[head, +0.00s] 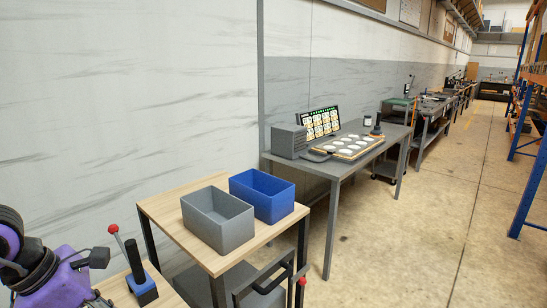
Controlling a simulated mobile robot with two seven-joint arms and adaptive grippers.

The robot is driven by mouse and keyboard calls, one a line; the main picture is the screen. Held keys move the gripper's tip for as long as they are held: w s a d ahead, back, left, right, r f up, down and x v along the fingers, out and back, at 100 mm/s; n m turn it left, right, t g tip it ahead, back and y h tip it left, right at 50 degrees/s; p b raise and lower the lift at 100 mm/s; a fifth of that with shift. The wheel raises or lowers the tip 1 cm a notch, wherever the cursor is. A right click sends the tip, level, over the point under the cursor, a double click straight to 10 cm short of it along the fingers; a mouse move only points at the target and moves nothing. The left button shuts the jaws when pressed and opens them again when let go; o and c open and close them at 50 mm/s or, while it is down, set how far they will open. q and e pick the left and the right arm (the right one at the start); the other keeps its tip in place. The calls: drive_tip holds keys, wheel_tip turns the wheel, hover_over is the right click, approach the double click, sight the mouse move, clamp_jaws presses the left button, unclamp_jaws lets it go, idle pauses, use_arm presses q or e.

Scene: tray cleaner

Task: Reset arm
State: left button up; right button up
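Neither of my grippers can be made out in the head view. The scene's tray (357,155), with several white round pieces in it, lies on the dark grey table (343,169) in the middle distance. A grey open bin (222,236) and a blue open bin (276,208) stand side by side on a wooden-topped table (172,222) nearer to me. Both bins look empty from here, though their floors are partly hidden.
At the lower left are a purple and black device (62,282), a red-knobbed lever (119,242) and a blue-black block (143,288). A black frame (268,280) stands before the wooden table. A screen (321,122) stands behind the tray. Floor (420,235) at right is clear, beside blue racking (530,190).

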use_arm(q)
drive_tip(key=s+d+f+n+t+h+p, duration=0.1)
drive_tip(key=d+n+h, duration=0.2)
drive_tip(key=d+h, duration=0.25)
drive_tip(key=s+d+f+n+h, duration=0.2)
drive_tip(key=d+n+h, duration=0.2)
drive_tip(key=d, duration=0.2)
drive_tip(key=s+a+f+n+t+y+p, duration=0.1)
drive_tip(key=a+f+n+t+y, duration=0.45)
drive_tip(key=n, duration=0.85)
drive_tip(key=a+f+n+t+y+p, duration=0.15)
drive_tip(key=f+n+t+y, duration=0.25)
drive_tip(key=f+n+t, duration=0.65)
drive_tip(key=s+d+f+n+g+y, duration=0.1)
drive_tip(key=s+d+f+n+g, duration=0.1)
drive_tip(key=s+f+n+g, duration=0.3)
drive_tip(key=s+d+f+n+g+y, duration=0.2)
drive_tip(key=s+f+n+g, duration=0.4)
drive_tip(key=s+f+n, duration=0.3)
drive_tip(key=s+d+f, duration=0.1)
drive_tip(key=s+f, duration=0.1)
drive_tip(key=s, duration=0.1)
drive_tip(key=shift+d+f, duration=0.2)
drive_tip(key=shift+f, duration=0.05)
use_arm(e)
drive_tip(key=r, duration=0.3)
drive_tip(key=shift+w+a+r, duration=0.1)
drive_tip(key=shift+w+a, duration=0.1)
drive_tip(key=shift+a, duration=0.1)
